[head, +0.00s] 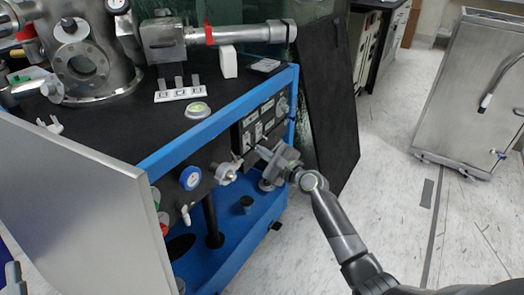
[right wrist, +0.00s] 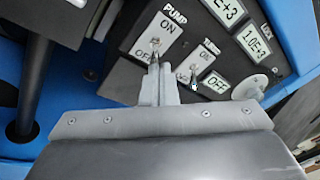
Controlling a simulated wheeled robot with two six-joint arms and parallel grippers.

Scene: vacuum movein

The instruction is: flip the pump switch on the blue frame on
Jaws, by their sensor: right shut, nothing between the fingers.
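The pump switch (right wrist: 154,46) is a small metal toggle on a white plate marked PUMP, ON and OFF, on the dark control panel (head: 262,118) of the blue frame (head: 228,123). In the right wrist view its lever appears to lean toward OFF, close to my fingertips. My right gripper (right wrist: 158,78) is shut and empty, its tips just below the pump plate's OFF end. I cannot tell whether they touch the lever. In the head view the right gripper (head: 262,153) is at the panel's lower edge and covers part of it.
A second toggle (right wrist: 194,72) with its own plate sits just right of the pump switch, near the fingers. Lit displays (right wrist: 250,40) and a round knob (right wrist: 248,87) are farther right. A blue-rimmed gauge (head: 190,178) and a metal valve (head: 224,173) stand left of the gripper.

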